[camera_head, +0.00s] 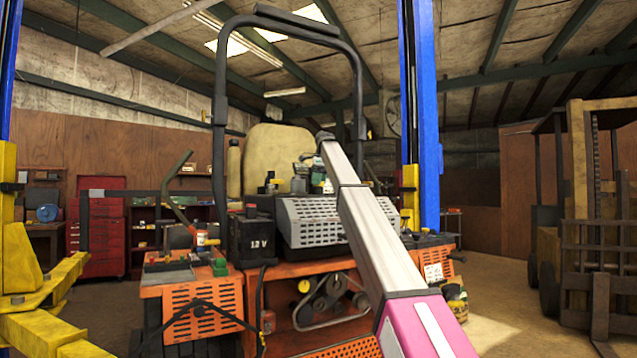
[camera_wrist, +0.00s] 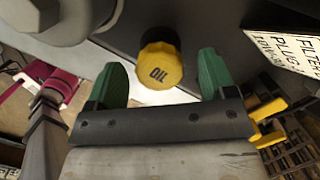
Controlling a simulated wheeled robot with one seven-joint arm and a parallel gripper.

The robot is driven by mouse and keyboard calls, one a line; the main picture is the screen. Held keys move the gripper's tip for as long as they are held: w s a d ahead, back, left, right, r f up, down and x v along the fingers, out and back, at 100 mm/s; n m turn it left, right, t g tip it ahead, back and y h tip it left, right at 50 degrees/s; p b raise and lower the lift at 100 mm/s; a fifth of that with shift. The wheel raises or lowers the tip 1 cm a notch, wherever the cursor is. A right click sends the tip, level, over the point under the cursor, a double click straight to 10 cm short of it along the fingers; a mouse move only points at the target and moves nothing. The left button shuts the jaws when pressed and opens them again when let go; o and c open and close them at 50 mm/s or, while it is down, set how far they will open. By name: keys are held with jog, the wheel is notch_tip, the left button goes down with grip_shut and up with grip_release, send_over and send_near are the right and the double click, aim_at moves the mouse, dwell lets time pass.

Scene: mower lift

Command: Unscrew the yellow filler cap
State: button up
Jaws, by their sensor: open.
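The yellow filler cap (camera_wrist: 160,68), marked OIL, is in the upper middle of the wrist view, on a dark surface. My gripper (camera_wrist: 162,62) is open, with one green finger to the left of the cap and one to the right. There are visible gaps between the cap and both fingers, so it is not gripped. In the head view my arm reaches up toward the mower's engine area, and I cannot clearly make out the fingers or this cap there.
The orange mower (camera_head: 200,300) fills the middle of the head view, with a black roll bar (camera_head: 219,110) and a black battery (camera_head: 251,238). A white label (camera_wrist: 287,45) is right of the cap. Blue lift posts (camera_head: 422,110) flank the mower. A forklift (camera_head: 585,230) stands right.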

jog(key=c, duration=1)
jog(key=o, duration=1)
jog(key=m, duration=0.3)
jog(key=shift+m+t, duration=0.3)
jog(key=shift+m, duration=0.1)
jog(key=m, duration=0.4)
jog(key=shift+h, duration=0.4)
jog(key=c, duration=1)
